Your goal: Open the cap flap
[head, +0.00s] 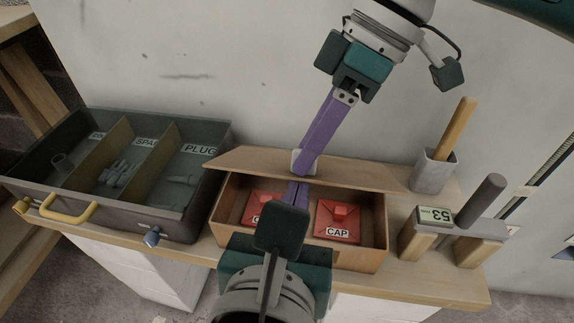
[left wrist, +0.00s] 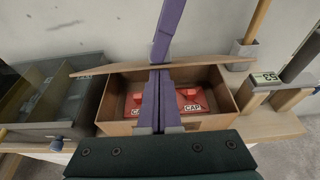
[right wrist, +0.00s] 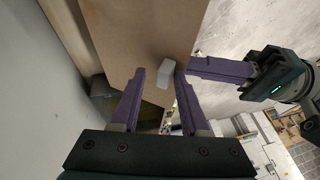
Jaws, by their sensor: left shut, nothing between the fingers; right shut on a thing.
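The cap flap (head: 250,161) is a thin tan board, part open over the tan box (head: 372,232). Inside the box lie two red caps (head: 339,222) with CAP labels. A pale knob (head: 297,156) sits on the flap; it also shows in the right wrist view (right wrist: 167,72). My right gripper (head: 305,168) comes from above, its purple fingers closed on the knob. My left gripper (head: 298,187) comes from the front, shut and empty, its fingertips at the flap's front edge above the opening. I cannot tell whether they touch the flap. My left fingers hide part of the box.
A dark grey drawer (head: 222,135) with labelled compartments and a yellow handle (head: 68,213) stands left of the box. On the right are a grey cup (head: 433,174) holding a wooden stick and a stand (head: 466,230) marked 53. A plain wall is behind.

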